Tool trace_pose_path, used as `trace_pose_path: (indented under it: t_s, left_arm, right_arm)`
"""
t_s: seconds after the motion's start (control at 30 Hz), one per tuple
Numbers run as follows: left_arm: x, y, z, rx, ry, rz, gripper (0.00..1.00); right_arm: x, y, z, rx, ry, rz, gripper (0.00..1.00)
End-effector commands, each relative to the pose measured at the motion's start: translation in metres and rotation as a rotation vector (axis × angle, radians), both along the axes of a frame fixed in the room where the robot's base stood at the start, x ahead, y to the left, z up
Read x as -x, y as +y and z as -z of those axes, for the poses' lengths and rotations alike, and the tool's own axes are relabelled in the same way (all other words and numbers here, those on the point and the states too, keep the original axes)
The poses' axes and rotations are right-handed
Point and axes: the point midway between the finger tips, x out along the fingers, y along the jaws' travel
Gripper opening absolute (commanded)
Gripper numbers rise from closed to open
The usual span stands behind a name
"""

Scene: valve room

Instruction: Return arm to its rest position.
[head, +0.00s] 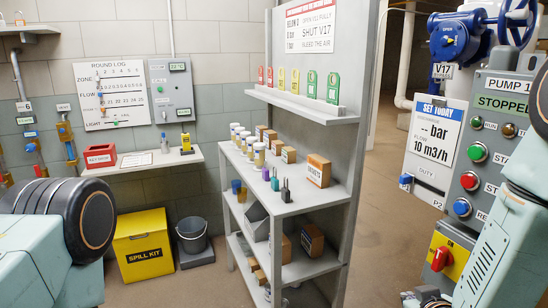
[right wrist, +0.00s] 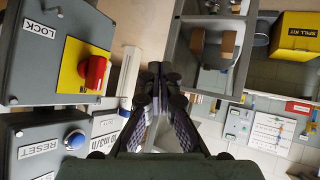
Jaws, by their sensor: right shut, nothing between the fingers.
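My right arm (head: 505,240) comes in at the right edge of the head view, in front of the pump panel. My right gripper (head: 427,297) shows only in part at the bottom of that view, below the red and yellow switch. In the right wrist view, the fingers of my right gripper (right wrist: 157,72) are together and empty, touching nothing that I can see. My left arm (head: 50,250) fills the lower left of the head view with its dark round joint; its gripper is not in view.
The pump panel (head: 500,95) with buttons and a red rotary switch (head: 441,257) stands close to my right arm. A grey shelf unit (head: 300,208) stands in the middle. A yellow spill kit (head: 144,245) and a bucket (head: 192,232) are on the floor. Floor right of the shelf is clear.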

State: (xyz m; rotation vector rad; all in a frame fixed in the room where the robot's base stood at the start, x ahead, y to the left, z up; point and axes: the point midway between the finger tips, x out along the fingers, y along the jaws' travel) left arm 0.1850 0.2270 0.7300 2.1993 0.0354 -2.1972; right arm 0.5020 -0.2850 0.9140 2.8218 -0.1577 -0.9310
Motion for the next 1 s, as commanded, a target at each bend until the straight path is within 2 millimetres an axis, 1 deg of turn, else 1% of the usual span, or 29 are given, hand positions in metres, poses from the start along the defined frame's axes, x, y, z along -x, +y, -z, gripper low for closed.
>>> trace_pose_path:
  t_s: [0.03,0.07,0.1,0.17,0.2,0.27,0.3,0.37,0.4,0.47,0.5,0.6,0.7,0.77,1.0]
  left_arm:
    - [0.0,0.0,0.005,0.0,0.0,0.0,0.64]
    - [0.0,0.0,0.006,0.0,0.0,0.0,0.64]
    - [0.0,0.0,0.008,0.0,0.0,0.0,0.64]
    - [0.0,0.0,0.012,0.0,0.0,0.0,0.64]
    - [0.0,0.0,0.014,0.0,0.0,0.0,0.64]
    - [0.0,0.0,0.017,0.0,0.0,0.0,0.64]
    - [0.0,0.0,0.019,0.0,0.0,0.0,0.64]
    - [0.0,0.0,0.023,0.0,0.0,0.0,0.64]
    - [0.0,0.0,0.026,0.0,0.0,0.0,0.64]
    - [0.0,0.0,0.029,0.0,0.0,0.0,0.64]
    - [0.0,0.0,0.032,0.0,0.0,0.0,0.64]
    - [0.0,0.0,0.036,0.0,0.0,0.0,0.64]
    - [0.0,0.0,0.039,0.0,0.0,0.0,0.64]
    - [0.0,0.0,0.039,0.0,0.0,0.0,0.64]
    - [0.0,0.0,0.038,0.0,0.0,0.0,0.64]
  right_arm:
    - [0.022,0.008,0.03,-0.051,0.085,0.007,0.0]
    - [0.035,0.013,0.045,-0.083,0.131,0.013,0.0]
    - [0.053,0.019,0.064,-0.117,0.195,0.022,0.0]
    - [0.082,0.027,0.09,-0.164,0.29,0.041,0.0]
    - [0.102,0.032,0.106,-0.191,0.355,0.053,0.0]
    - [0.133,0.038,0.129,-0.221,0.451,0.07,0.0]
    - [0.156,0.042,0.144,-0.235,0.515,0.081,0.0]
    - [0.189,0.047,0.163,-0.25,0.611,0.094,0.0]
    - [0.211,0.05,0.174,-0.255,0.67,0.099,0.0]
    - [0.241,0.054,0.188,-0.252,0.75,0.097,0.0]
    - [0.26,0.055,0.197,-0.246,0.796,0.089,0.0]
    - [0.294,0.057,0.212,-0.232,0.876,0.079,0.0]
    - [0.312,0.058,0.221,-0.226,0.915,0.076,0.0]
    - [0.317,0.058,0.223,-0.225,0.926,0.077,0.0]
    - [0.318,0.058,0.223,-0.225,0.927,0.077,0.0]
